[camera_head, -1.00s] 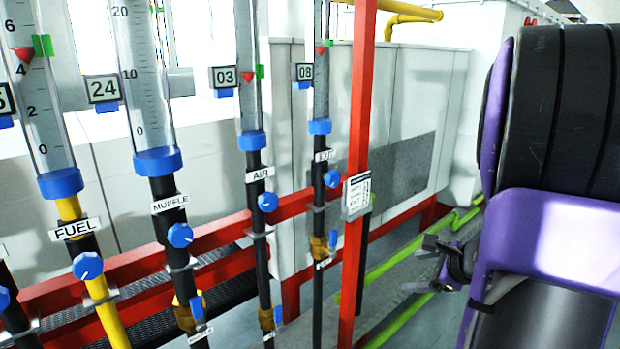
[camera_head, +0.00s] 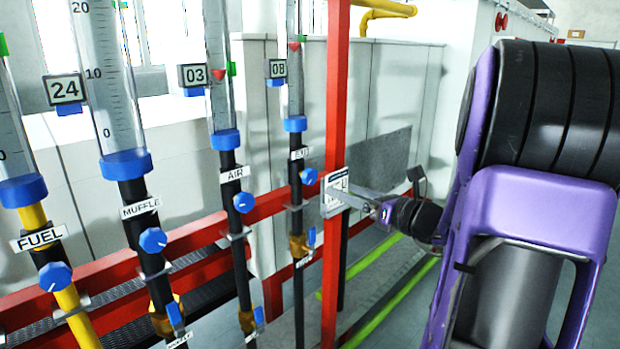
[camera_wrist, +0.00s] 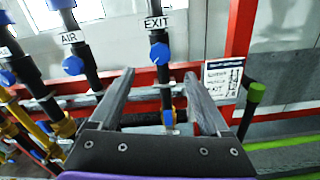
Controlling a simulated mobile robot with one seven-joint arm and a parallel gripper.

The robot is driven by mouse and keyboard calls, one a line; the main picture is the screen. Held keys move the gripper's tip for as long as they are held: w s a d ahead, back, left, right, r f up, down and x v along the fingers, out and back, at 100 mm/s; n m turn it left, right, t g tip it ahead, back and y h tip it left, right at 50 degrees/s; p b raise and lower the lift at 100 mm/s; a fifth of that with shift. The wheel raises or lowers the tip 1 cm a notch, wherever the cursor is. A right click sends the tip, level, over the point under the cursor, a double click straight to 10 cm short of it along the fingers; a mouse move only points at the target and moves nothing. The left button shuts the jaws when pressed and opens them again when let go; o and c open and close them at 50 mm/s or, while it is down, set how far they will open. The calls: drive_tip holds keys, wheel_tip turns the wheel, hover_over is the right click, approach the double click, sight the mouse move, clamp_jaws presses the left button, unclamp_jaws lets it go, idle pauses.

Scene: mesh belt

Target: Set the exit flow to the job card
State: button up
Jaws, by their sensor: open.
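The EXIT tube (camera_head: 294,85) is an upright clear flow tube with a red pointer (camera_head: 294,46) near its top and an 08 display (camera_head: 277,69) beside it. Below are the EXIT label (camera_head: 299,153) and the blue EXIT knob (camera_head: 309,176), also seen in the wrist view (camera_wrist: 160,53). A lower blue lever (camera_wrist: 168,118) shows between my fingers. The job card (camera_head: 330,206) hangs on the red post; its text is too small to read (camera_wrist: 222,80). My gripper (camera_wrist: 160,74) is open and empty, facing the EXIT pipe, apart from the knob, which appears just beyond the fingertips.
The AIR knob (camera_head: 243,202), MUFFLE knob (camera_head: 152,240) and FUEL knob (camera_head: 55,276) stand on neighbouring pipes to the left. The red post (camera_head: 336,110) stands close right of the EXIT pipe.

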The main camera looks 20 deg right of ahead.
sight(312, 178)
drive_tip(key=x, duration=1.1)
drive_tip(key=shift+w+f, duration=0.1)
drive_tip(key=shift+w, duration=0.1)
clamp_jaws()
